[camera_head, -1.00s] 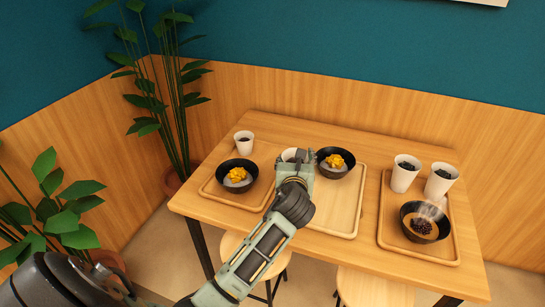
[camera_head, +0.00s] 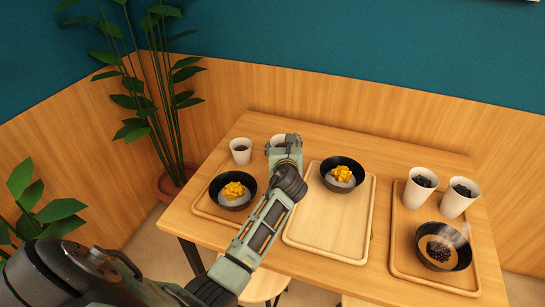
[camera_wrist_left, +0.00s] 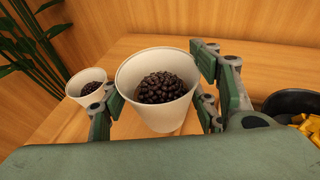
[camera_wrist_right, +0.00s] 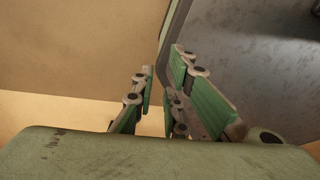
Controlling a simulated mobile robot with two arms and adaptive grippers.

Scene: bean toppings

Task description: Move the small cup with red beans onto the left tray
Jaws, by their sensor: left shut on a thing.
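My left gripper (camera_head: 283,146) is shut on a white cup (camera_wrist_left: 157,108) holding dark reddish-brown beans. In the head view this cup (camera_head: 276,143) is mostly hidden by the gripper, at the back between the left and middle trays. The left wrist view shows it upright between the fingers (camera_wrist_left: 165,95). I cannot tell its height above the table. The left wooden tray (camera_head: 206,210) bears a black bowl (camera_head: 222,201) with yellow topping and another white cup (camera_head: 240,158) of dark beans. My right gripper (camera_wrist_right: 155,98) is open and empty in its wrist view.
The middle tray (camera_head: 325,228) bears a black bowl (camera_head: 336,186) with yellow topping; its front is bare. The right tray (camera_head: 404,263) bears two white cups and a steaming dark bowl (camera_head: 450,262). A potted plant (camera_head: 165,115) stands left of the table.

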